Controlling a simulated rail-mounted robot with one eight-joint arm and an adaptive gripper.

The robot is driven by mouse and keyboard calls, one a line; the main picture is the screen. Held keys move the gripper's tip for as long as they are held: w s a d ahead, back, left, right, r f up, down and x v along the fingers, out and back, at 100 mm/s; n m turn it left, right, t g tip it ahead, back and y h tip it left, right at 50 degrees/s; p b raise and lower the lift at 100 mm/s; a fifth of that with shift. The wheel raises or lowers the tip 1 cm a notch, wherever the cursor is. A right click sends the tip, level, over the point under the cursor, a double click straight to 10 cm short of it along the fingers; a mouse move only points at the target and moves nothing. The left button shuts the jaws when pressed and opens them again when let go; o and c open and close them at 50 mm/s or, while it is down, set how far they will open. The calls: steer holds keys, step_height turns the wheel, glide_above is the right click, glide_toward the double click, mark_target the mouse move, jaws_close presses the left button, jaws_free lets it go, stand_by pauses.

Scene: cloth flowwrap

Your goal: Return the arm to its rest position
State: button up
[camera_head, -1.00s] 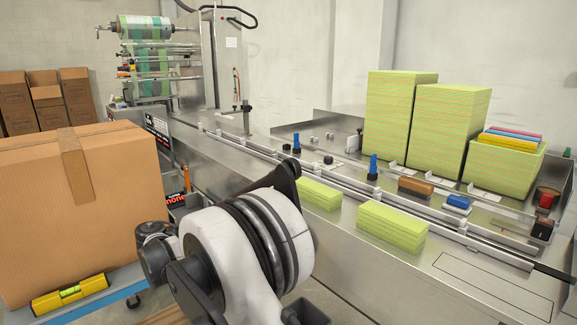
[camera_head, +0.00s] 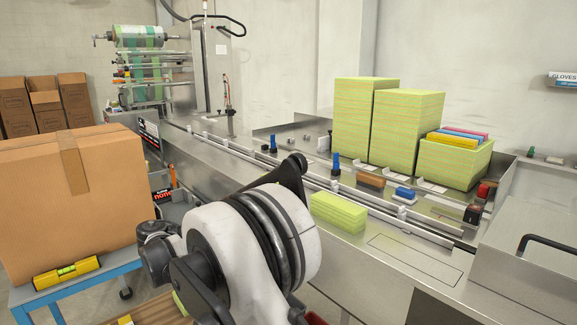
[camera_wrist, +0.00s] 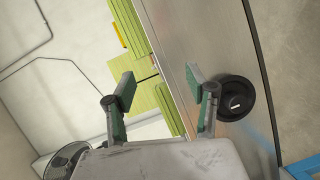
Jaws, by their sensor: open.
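My gripper (camera_wrist: 162,90) shows in the wrist view with its two green-padded fingers spread apart. No held object shows between them; metal machine surface and green cloth stacks lie behind. In the head view my arm fills the lower middle and the fingers cannot be made out. A low stack of green cloths (camera_head: 338,212) sits on the machine's near ledge, just right of my arm.
The wrapping machine (camera_head: 420,262) runs diagonally across. A cardboard box (camera_head: 100,205) and yellow level (camera_head: 67,272) are on the left.

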steer(key=d+r+n+y, duration=0.1)
steer(key=d+r+y, duration=0.35)
steer(key=d, duration=0.75)
steer(key=s+d+r+g+y, duration=0.1)
steer(key=s+d+r, duration=0.1)
steer(key=s+d, duration=0.3)
steer(key=s+d+r+y, duration=0.1)
steer(key=s+d+y, duration=0.1)
steer(key=d, duration=0.5)
steer(key=s+d+f+m+t+y, duration=0.1)
steer(key=s+d+f+y, duration=0.15)
steer(key=s, duration=0.55)
steer(key=s+d+f+y, duration=0.1)
steer(key=s+d+y, duration=0.15)
steer(key=s, duration=0.55)
steer(key=s+d+f+m+t+y, duration=0.1)
steer(key=s+d+f+y, duration=0.15)
steer(key=s, duration=0.65)
step_height(320, 180, down, 11)
steer(key=b, duration=1.1)
step_height(320, 180, up, 13)
steer(key=p, duration=1.3)
steer(key=shift+s+a+t+y, duration=0.25)
steer(key=shift+a+t+y, duration=0.05)
